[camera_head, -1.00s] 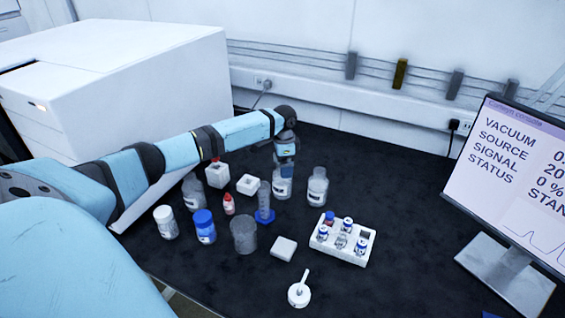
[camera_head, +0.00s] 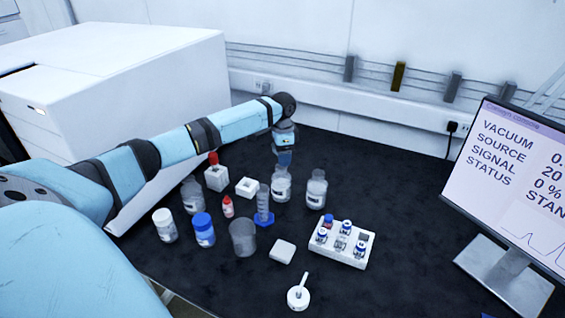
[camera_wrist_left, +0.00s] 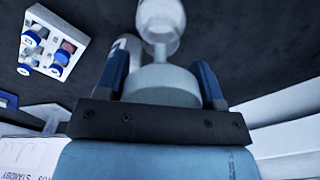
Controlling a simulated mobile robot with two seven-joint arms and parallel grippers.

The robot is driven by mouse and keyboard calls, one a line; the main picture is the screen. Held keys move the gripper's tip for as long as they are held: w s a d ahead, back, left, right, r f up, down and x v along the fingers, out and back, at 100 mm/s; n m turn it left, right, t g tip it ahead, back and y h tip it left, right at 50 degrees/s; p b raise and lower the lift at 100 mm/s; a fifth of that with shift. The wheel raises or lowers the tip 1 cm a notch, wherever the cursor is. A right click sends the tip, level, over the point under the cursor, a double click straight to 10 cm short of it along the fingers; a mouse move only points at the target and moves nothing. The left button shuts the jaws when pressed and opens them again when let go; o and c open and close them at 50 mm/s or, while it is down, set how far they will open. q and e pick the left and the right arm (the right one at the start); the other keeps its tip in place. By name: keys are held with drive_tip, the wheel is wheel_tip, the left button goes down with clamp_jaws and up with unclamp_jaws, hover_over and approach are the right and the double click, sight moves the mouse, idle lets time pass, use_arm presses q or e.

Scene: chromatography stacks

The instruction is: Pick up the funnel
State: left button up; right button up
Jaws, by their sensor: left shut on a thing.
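My left gripper (camera_head: 284,160) is over a clear bottle (camera_head: 281,187) in the head view. In the left wrist view the blue fingers of my left gripper (camera_wrist_left: 165,88) are shut on a pale round piece with a narrower part beyond it, which looks like the funnel (camera_wrist_left: 163,82). A clear glass shape lies just beyond its narrow end. I cannot tell whether the narrow end is inside the bottle. In the head view the funnel is mostly hidden or too small to make out. My right gripper is not in view.
A second bottle (camera_head: 316,190) stands close to the right. A white vial rack (camera_head: 350,255), a graduated cylinder (camera_head: 263,203), a beaker (camera_head: 243,238) and several jars stand nearer. A white instrument (camera_head: 110,75) is at left, a monitor (camera_head: 520,190) at right. Dark bench behind the rack is clear.

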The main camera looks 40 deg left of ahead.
use_arm(q)
wheel_tip(320, 180, up, 15)
drive_tip(key=s+a+f+b, duration=0.2)
drive_tip(key=a+f, duration=0.1)
drive_tip(key=f, duration=0.5)
drive_tip(key=s+a+f+b, duration=0.2)
drive_tip(key=a+f, duration=0.2)
drive_tip(key=f, duration=0.4)
drive_tip(key=s+a+f+b, duration=0.2)
drive_tip(key=a+f, duration=0.1)
drive_tip(key=f, duration=0.6)
drive_tip(key=shift+s+a, duration=0.25)
drive_tip(key=shift+a, duration=0.05)
drive_tip(key=shift+f+b, duration=0.15)
drive_tip(key=shift+b, duration=0.15)
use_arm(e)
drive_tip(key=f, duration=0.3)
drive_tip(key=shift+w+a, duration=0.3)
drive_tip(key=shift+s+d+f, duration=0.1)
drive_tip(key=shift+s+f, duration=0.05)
use_arm(q)
drive_tip(key=shift+p, duration=0.75)
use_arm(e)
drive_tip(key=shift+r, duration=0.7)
